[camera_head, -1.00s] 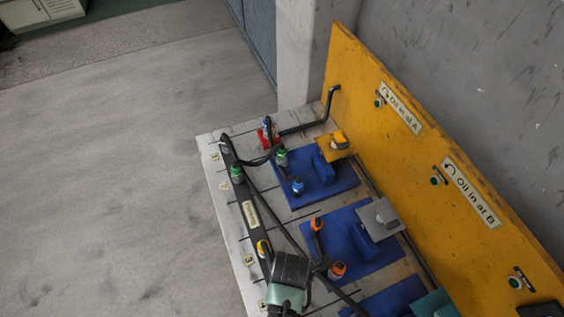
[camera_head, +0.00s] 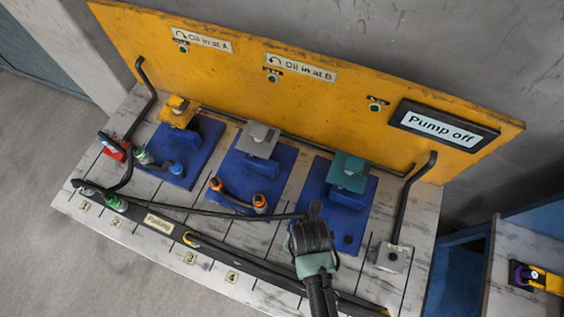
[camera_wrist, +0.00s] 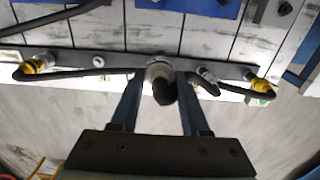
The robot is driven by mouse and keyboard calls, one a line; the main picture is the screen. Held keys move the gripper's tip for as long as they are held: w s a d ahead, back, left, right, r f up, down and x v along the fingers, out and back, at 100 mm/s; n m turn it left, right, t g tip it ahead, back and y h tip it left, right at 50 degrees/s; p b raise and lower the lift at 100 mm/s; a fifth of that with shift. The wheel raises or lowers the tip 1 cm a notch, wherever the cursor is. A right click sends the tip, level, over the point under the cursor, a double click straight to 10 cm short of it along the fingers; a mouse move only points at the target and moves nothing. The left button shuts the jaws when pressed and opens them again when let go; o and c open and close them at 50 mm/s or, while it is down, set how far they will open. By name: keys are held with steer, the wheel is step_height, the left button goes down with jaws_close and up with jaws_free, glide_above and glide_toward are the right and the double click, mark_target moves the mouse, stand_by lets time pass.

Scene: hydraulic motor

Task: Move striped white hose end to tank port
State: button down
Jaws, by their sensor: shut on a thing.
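My gripper (camera_head: 314,240) is over the front part of the bench, in front of the third blue plate. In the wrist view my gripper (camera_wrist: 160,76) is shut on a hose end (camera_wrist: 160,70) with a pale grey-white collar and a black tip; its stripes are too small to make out. A black hose (camera_head: 240,214) runs left from near my gripper to the rail's left end. No tank label is readable. A grey block (camera_head: 393,257) with a black pipe stands at the bench's right end; I cannot tell whether it is the tank port.
A dark rail (camera_head: 135,211) with a "Parking" label runs along the front. Blue plates (camera_head: 265,158) carry coloured blocks and orange hose ends (camera_head: 259,202). Green and red fittings sit at the left. A yellow panel (camera_head: 235,75) with a "Pump off" display (camera_head: 443,128) stands behind.

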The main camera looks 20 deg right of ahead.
steer(key=s+d, duration=0.3)
steer(key=d, duration=0.8)
steer(key=shift+s+d+b, duration=0.15)
steer(key=shift+d+b, duration=0.05)
steer(key=shift+b, duration=0.1)
steer(key=s+d+b, duration=0.2)
steer(key=d+b, duration=0.2)
steer(key=d, duration=0.5)
steer(key=s+d+b, duration=0.3)
steer(key=d+b, duration=0.2)
steer(key=d, duration=0.3)
steer(key=shift+d, duration=0.35)
steer(key=shift+f, duration=0.1)
step_height(320, 180, down, 8)
steer(key=b, duration=0.6)
steer(key=shift+f, duration=0.15)
